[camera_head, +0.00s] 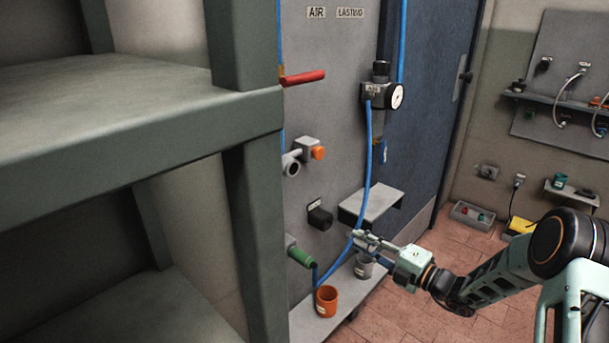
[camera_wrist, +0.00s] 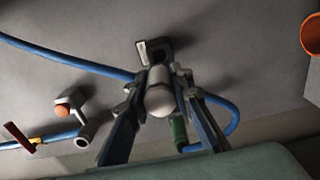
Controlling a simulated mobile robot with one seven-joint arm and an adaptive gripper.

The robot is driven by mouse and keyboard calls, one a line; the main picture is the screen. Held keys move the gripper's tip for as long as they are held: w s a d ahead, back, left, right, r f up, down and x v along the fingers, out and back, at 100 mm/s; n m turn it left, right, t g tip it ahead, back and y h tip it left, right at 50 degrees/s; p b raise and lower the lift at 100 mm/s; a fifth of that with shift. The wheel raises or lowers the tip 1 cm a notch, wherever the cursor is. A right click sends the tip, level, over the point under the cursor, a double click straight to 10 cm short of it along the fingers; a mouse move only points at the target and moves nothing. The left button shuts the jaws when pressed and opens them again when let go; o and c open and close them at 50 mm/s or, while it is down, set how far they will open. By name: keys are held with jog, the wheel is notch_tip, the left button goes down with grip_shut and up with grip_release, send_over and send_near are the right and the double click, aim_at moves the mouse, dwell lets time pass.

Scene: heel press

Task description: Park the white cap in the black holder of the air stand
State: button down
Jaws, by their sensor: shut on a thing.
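My gripper (camera_wrist: 160,92) is shut on the white cap (camera_wrist: 159,100), which sits between the two fingers in the wrist view. The black holder (camera_wrist: 158,44) is on the panel straight beyond the cap, with a small pale label beside it. The cap partly covers the holder, and I cannot tell whether they touch. In the head view the black holder (camera_head: 320,218) is on the grey air stand panel (camera_head: 335,120). My gripper (camera_head: 364,240) is to its right and a little lower there; the cap cannot be made out clearly.
A blue hose (camera_head: 367,185) runs down past my gripper. A small shelf (camera_head: 380,202) stands out above it. An orange cup (camera_head: 327,301) and a grey cup (camera_head: 364,266) stand below. A green handle (camera_head: 301,257) is low left of the gripper. A large shelf rack (camera_head: 250,115) fills the left.

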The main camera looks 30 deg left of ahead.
aim_at(374, 248)
jog(key=shift+a, duration=0.1)
jog(key=shift+x, duration=2.45)
jog(key=shift+x, duration=1.4)
dwell(0.9)
jog(key=c, duration=1.6)
grip_release()
jog(key=v, duration=1.2)
